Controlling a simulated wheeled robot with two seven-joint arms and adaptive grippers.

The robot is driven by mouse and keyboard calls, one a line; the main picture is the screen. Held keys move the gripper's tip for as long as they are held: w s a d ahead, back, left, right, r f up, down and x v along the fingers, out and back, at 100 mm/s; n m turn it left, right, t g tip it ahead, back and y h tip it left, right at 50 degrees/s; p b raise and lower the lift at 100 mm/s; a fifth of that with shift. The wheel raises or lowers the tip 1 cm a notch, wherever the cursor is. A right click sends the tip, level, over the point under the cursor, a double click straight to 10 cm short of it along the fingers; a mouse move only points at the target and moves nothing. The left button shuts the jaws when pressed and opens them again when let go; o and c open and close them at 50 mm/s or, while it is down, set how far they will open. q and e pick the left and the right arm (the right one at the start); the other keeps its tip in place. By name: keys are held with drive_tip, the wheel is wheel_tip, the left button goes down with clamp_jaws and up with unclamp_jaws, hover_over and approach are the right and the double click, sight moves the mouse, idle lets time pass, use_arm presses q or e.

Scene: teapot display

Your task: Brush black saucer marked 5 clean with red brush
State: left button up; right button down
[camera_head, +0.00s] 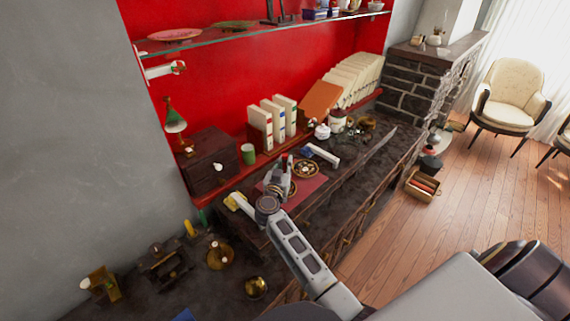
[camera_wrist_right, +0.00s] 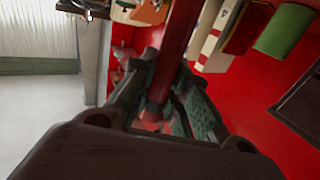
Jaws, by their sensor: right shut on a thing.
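My right gripper (camera_head: 280,178) is over the red mat (camera_head: 309,187) on the dark stone counter. In the right wrist view, its fingers (camera_wrist_right: 160,100) are shut on a dark red handle (camera_wrist_right: 181,40), which looks like the red brush. The brush's bristles cannot be made out. A dark round saucer (camera_head: 318,169) with light bits on it lies just right of the gripper at the mat's back edge. Its number cannot be read, so I cannot tell whether it is saucer 5. The gripper and wrist hide part of the mat. My left gripper is not in view.
Behind the mat stand white books (camera_head: 260,127), a green cup (camera_head: 248,154) and a dark wooden box (camera_head: 207,160). A white-handled tool (camera_head: 322,154) lies to the right. Brass pots (camera_head: 220,255) stand at front left. The counter's front edge lies to the right.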

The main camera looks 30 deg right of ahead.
drive_tip(key=shift+w, duration=0.1)
drive_tip(key=shift+w+a+p, duration=0.2)
drive_tip(key=shift+w+p, duration=0.25)
drive_tip(key=shift+w, duration=0.05)
drive_tip(key=shift+a, duration=0.1)
drive_tip(key=shift+s+a+p, duration=0.25)
drive_tip(key=shift+a+p, duration=0.3)
drive_tip(key=shift+p, duration=0.05)
idle(0.4)
drive_tip(key=shift+s+d+p, duration=0.25)
drive_tip(key=shift+s+p, duration=0.35)
drive_tip(key=shift+p, duration=0.35)
drive_tip(key=shift+d, duration=0.1)
